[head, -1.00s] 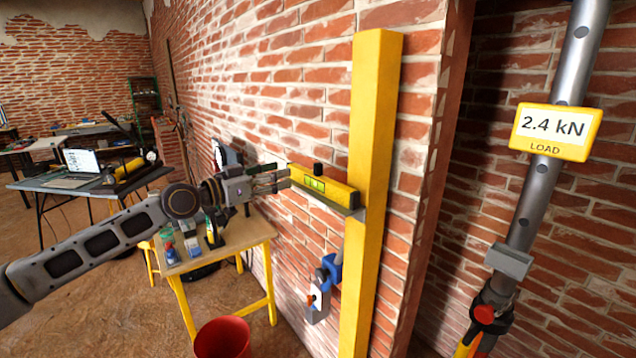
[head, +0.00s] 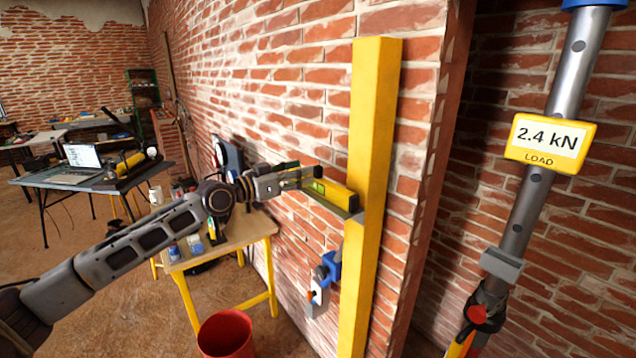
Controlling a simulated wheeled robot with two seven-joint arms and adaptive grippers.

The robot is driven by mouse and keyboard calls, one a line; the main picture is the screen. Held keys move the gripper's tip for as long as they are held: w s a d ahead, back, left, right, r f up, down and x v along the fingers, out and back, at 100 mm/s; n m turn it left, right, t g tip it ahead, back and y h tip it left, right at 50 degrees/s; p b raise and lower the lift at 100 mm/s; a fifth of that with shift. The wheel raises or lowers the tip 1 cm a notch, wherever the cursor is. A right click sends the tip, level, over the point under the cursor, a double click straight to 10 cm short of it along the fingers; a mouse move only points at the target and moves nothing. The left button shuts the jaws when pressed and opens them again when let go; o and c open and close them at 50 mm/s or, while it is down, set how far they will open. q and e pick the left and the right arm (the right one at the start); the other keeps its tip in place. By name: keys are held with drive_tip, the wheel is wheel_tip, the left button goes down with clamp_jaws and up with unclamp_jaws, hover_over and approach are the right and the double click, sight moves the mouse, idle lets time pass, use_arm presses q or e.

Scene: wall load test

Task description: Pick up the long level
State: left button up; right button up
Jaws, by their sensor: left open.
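The long level (head: 337,194) is yellow with a green vial. It lies on a narrow grey ledge against the brick wall, its right end by the yellow post. My left gripper (head: 311,178) is open at the level's left end. Its fingers overlap that end in the head view and hide part of it. I cannot tell whether they touch it. My right gripper is not in view.
The upright yellow post (head: 370,200) stands close to the level. A blue clamp (head: 328,268) hangs below. A small table (head: 225,238) with bottles and a red bucket (head: 226,335) stand lower left. A metal prop with a load display (head: 549,143) is at right.

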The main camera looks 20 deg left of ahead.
sight(315, 169)
use_arm(q)
drive_tip(key=shift+w+d, duration=0.35)
drive_tip(key=shift+w, duration=0.1)
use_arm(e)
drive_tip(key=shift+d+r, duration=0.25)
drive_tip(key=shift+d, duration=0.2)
use_arm(q)
drive_tip(key=shift+s+d+p+x, duration=0.1)
drive_tip(key=shift+d+p+x, duration=0.05)
drive_tip(key=shift+p+x, duration=0.55)
drive_tip(key=shift+s+d+p+x, duration=0.15)
drive_tip(key=shift+p+x, duration=0.35)
drive_tip(key=shift+x, duration=0.3)
drive_tip(key=shift+p+x, duration=0.35)
drive_tip(key=shift+x, duration=0.75)
drive_tip(key=shift+w, duration=0.1)
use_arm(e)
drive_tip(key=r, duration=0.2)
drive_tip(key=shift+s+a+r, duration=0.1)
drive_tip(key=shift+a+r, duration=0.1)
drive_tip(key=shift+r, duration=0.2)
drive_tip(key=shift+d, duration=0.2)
use_arm(q)
clamp_jaws()
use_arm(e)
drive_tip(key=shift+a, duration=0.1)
